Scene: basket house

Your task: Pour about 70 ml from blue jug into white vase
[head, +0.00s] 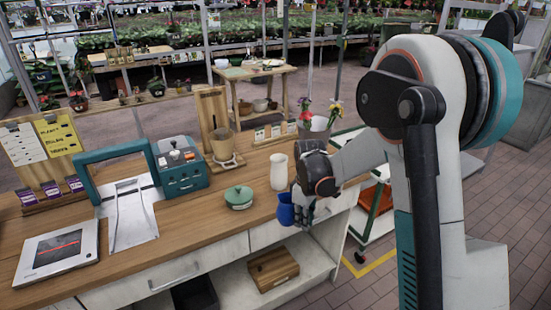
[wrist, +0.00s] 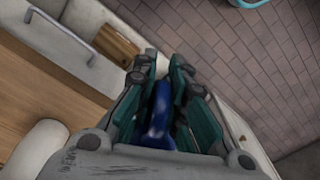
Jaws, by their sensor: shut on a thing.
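The blue jug (head: 286,210) is at the front edge of the counter in the head view, partly hidden by my gripper (head: 304,206). In the wrist view the blue jug (wrist: 160,118) sits between the two teal fingers of my gripper (wrist: 166,85), which is shut on it. The white vase (head: 279,172) stands upright on the counter, just behind and left of the jug and apart from it. A pale rounded thing at the lower left of the wrist view (wrist: 38,150) looks like the vase. The liquid inside either vessel is not visible.
A green lidded pot (head: 239,197) stands on the wooden counter (head: 190,222) left of the vase. A teal box (head: 181,166) and a pot with a wooden stand (head: 222,145) are farther back. A wooden box (head: 273,269) lies on the shelf below.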

